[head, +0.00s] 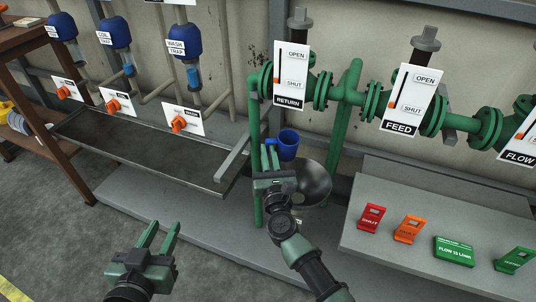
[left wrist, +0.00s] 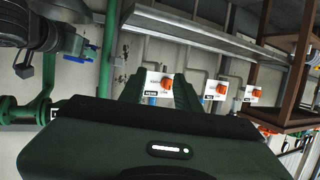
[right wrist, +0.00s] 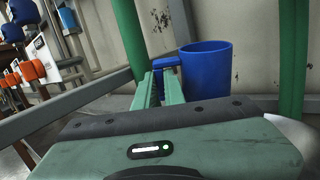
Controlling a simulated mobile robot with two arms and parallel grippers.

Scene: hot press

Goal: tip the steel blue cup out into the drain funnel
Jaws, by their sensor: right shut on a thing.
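The steel blue cup (head: 288,145) is upright, held up by its handle in my right gripper (head: 269,157). In the right wrist view the fingers (right wrist: 158,88) are shut on the handle, with the cup body (right wrist: 208,70) just to their right. The cup's contents cannot be seen. The drain funnel (head: 318,182), a wide grey metal bowl, stands behind and right of my right gripper, which hides part of it. In the head view the cup is above the funnel's upper left rim. My left gripper (head: 158,239) is open and empty, low at the front left.
Green pipes (head: 338,130) stand beside the funnel and run along the wall. A long metal trough (head: 140,150) with orange valves is at left. A grey bench (head: 400,250) at right holds red, orange and green tags. The floor at front left is clear.

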